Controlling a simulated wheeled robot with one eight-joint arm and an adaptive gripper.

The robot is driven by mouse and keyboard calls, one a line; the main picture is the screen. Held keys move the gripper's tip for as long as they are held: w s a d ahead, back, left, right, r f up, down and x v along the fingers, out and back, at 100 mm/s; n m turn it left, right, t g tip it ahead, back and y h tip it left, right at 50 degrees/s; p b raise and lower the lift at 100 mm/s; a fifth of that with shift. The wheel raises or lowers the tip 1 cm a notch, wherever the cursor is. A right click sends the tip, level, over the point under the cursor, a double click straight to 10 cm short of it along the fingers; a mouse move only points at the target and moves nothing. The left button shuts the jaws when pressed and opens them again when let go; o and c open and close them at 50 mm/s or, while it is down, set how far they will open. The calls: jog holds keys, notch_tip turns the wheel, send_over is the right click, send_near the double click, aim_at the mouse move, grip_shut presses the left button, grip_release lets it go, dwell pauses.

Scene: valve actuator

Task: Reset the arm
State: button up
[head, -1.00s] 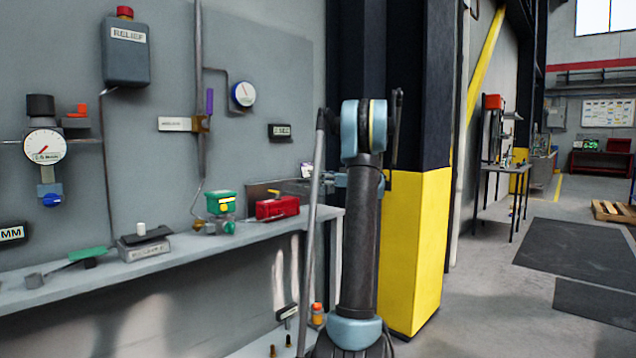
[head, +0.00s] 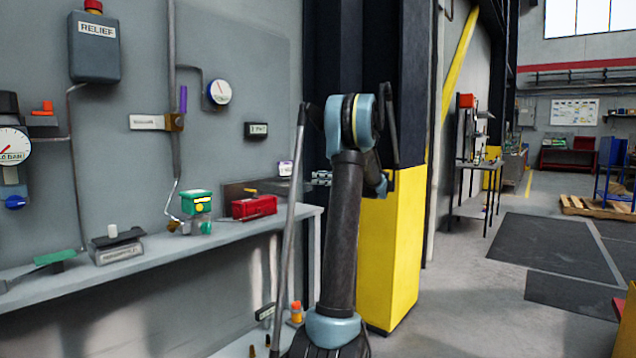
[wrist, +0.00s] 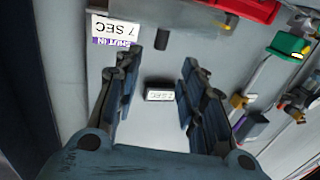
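My arm (head: 342,220) stands upright in the middle of the head view, with a blue-grey joint at its top. It hides most of my gripper in that view. In the wrist view my gripper (wrist: 173,52) is open, with its two dark fingers apart and nothing held between them. A small dark-framed label (wrist: 160,95) shows in the gap between the fingers, on the grey surface beyond. A white "7 SEC" label (wrist: 115,30) shows upside down near the left finger's tip.
A shelf (head: 140,262) along the grey wall panel holds a green-topped actuator (head: 197,203) and a red box (head: 254,207). A relief canister (head: 94,48) and gauge (head: 219,92) hang above. A yellow column base (head: 395,250) stands close to my arm.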

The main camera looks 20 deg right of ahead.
jog(key=shift+a, duration=0.15)
jog(key=s+a+f+m+g+h, duration=0.25)
jog(key=s+a+f, duration=0.25)
jog(key=s+a, duration=0.65)
jog(key=s+a+f+m+g+h, duration=0.2)
jog(key=s+a+f+g+h, duration=0.3)
jog(key=s+a, duration=0.65)
jog(key=s+d+f+m+g+h, duration=0.1)
jog(key=s+f+m+h, duration=0.1)
jog(key=s+f, duration=0.8)
jog(key=s+d+f+m+g+h, duration=0.1)
jog(key=s+d+f+m+h, duration=0.1)
jog(key=s+f, duration=0.9)
jog(key=s+m+h, duration=0.1)
jog(key=s+h, duration=0.1)
jog(key=s, duration=0.5)
jog(key=shift+s+d+f, duration=0.15)
jog(key=shift+s+f, duration=0.1)
jog(key=shift+w+f, duration=0.2)
jog(key=shift+w, duration=0.2)
